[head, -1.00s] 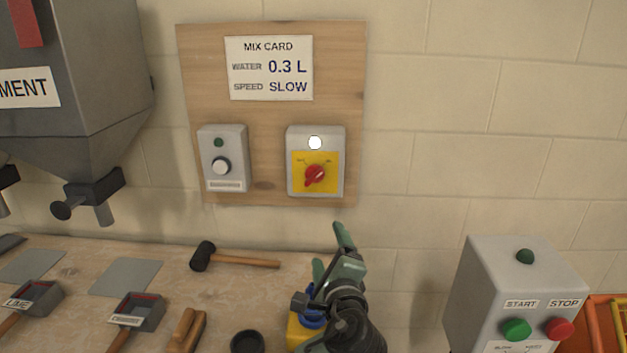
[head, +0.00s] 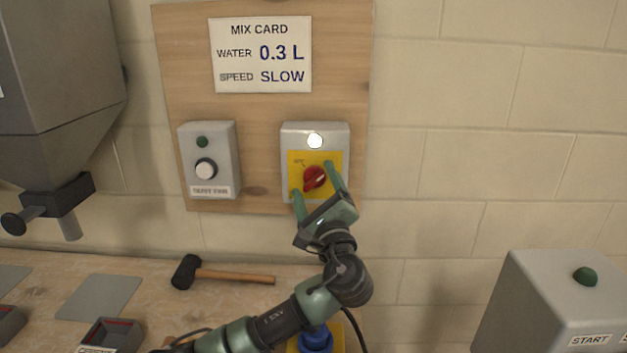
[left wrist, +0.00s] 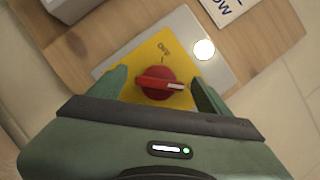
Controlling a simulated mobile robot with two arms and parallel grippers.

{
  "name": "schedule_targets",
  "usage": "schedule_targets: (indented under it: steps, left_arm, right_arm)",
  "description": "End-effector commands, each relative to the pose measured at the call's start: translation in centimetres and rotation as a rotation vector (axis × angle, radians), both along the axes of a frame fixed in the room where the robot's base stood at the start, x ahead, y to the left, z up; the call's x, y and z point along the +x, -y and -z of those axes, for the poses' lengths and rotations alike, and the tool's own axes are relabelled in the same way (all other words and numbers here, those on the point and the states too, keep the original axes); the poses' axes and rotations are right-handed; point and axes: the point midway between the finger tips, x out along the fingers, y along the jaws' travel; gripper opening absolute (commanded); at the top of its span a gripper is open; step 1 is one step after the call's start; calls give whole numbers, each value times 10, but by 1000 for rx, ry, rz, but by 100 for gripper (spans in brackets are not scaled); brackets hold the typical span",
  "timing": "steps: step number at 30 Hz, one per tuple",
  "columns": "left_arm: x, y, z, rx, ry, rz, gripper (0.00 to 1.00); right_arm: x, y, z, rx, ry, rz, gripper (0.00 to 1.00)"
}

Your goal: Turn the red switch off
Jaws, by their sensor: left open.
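The red switch (head: 315,178) is a rotary knob on a yellow plate of a grey box fixed to the wooden wall board. A white lamp (head: 314,141) above it looks lit. In the left wrist view the red knob (left wrist: 158,83) has a white mark pointing right, away from the OFF label (left wrist: 163,48). My left gripper (head: 314,180) is open, with one green finger on each side of the knob. The wrist view shows gaps between the fingers and the knob. My right gripper is not in view.
A second grey box with a white button (head: 206,168) is on the board to the left. A hammer (head: 225,273) lies on the bench below. A grey control box (head: 540,310) with a green dome stands at lower right. The wall right of the board is bare.

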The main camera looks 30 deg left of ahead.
Motion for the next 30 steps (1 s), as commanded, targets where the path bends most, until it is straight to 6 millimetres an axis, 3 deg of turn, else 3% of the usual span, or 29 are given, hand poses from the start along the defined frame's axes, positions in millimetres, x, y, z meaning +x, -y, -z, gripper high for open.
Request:
schedule_targets:
  steps: [11, 14, 18, 30]
  left_arm:
    - [6, -7, -2, -1, 0, 2, 78]
    - [6, -7, -2, -1, 0, 2, 56]
    - [6, -7, -2, -2, -1, 1, 17]
    - [6, -6, 0, -68, 36, 1, 16]
  right_arm:
    - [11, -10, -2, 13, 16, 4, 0]
    - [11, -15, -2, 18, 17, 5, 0]
    - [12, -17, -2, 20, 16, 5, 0]
    - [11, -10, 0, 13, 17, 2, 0]
